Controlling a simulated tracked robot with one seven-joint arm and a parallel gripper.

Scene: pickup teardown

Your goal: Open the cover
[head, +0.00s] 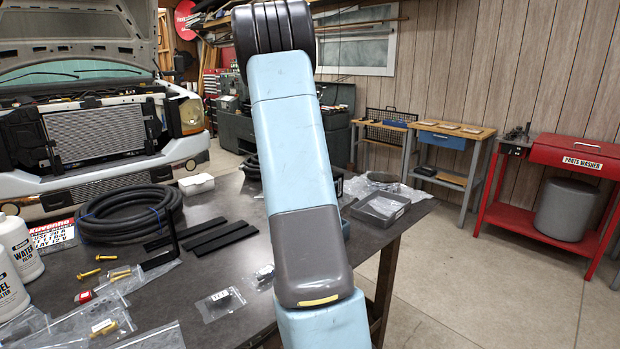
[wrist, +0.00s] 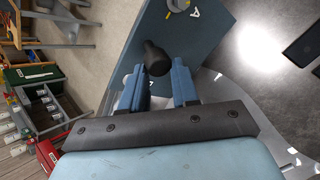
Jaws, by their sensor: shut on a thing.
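In the wrist view, a flat blue panel (wrist: 200,45), apparently the cover, stands tilted beyond my gripper, with white "A" marks and a round grey fitting (wrist: 178,5) at its top. A black knob (wrist: 157,56) stands out from the panel. My gripper (wrist: 160,78) has its two blue fingers on either side of the knob and is shut on it. The exact contact at the fingertips is partly hidden. In the head view my arm rises through the middle, and neither my gripper nor the panel can be made out.
A dark table (head: 225,262) holds a coiled black hose (head: 125,215), black strips, bolts, bags and white bottles (head: 15,245). A white pickup (head: 70,40) with raised hood stands left. A red parts washer (head: 575,155) stands right. Open floor lies right of the table.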

